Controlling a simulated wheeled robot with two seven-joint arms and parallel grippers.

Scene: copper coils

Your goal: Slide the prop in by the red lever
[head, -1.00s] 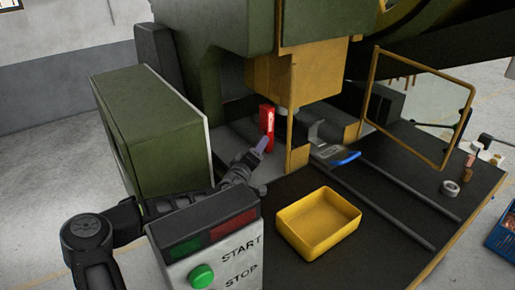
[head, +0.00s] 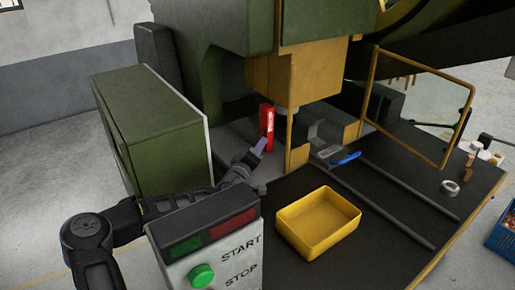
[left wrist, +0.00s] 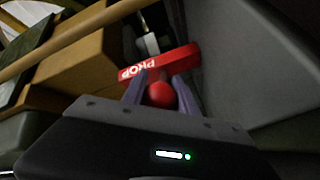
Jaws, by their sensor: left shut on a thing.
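The red prop (head: 267,126) stands upright in the machine's opening, beside the yellow-brown guard post. In the left wrist view the prop (left wrist: 182,60) shows the word PROP, and a red ball-ended lever (left wrist: 161,95) sticks out from it toward my gripper. My left gripper (head: 259,147) reaches in from the left, next to the prop's lower part. In the left wrist view my left gripper's purple fingers (left wrist: 160,86) are shut on the red lever, one finger on each side of the ball. The lever is hidden in the head view. My right gripper is not in view.
A yellow tray (head: 318,222) and a blue-handled tool (head: 345,158) lie on the dark table (head: 390,215). A yellow frame guard (head: 420,105) stands at right.

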